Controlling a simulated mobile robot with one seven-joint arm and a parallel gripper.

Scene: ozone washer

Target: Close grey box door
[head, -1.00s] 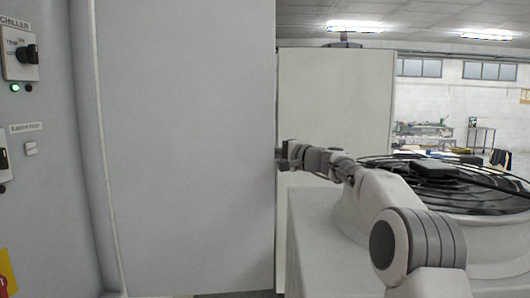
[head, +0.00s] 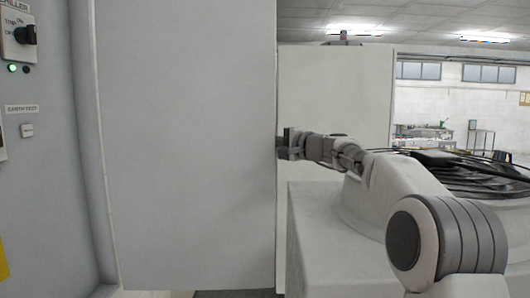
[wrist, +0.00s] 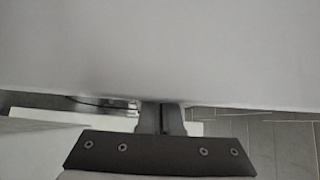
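The grey box door (head: 185,140) is a tall, plain, light-grey panel. It stands open in the middle left of the head view, hinged side toward the grey box (head: 55,190). My gripper (head: 282,143) is at the door's free right edge, about mid-height of the picture. In the wrist view the door (wrist: 160,50) fills the upper half. My gripper's two dark fingers (wrist: 162,118) lie close together and reach up to the door's lower edge there. Their tips are hidden by the door or pressed at its edge, and I see no gap between them.
The box front carries a rotary switch (head: 24,36) and a green light (head: 12,69). A pale panel (head: 335,95) rises behind. Tiled floor (wrist: 285,140) shows in the wrist view.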

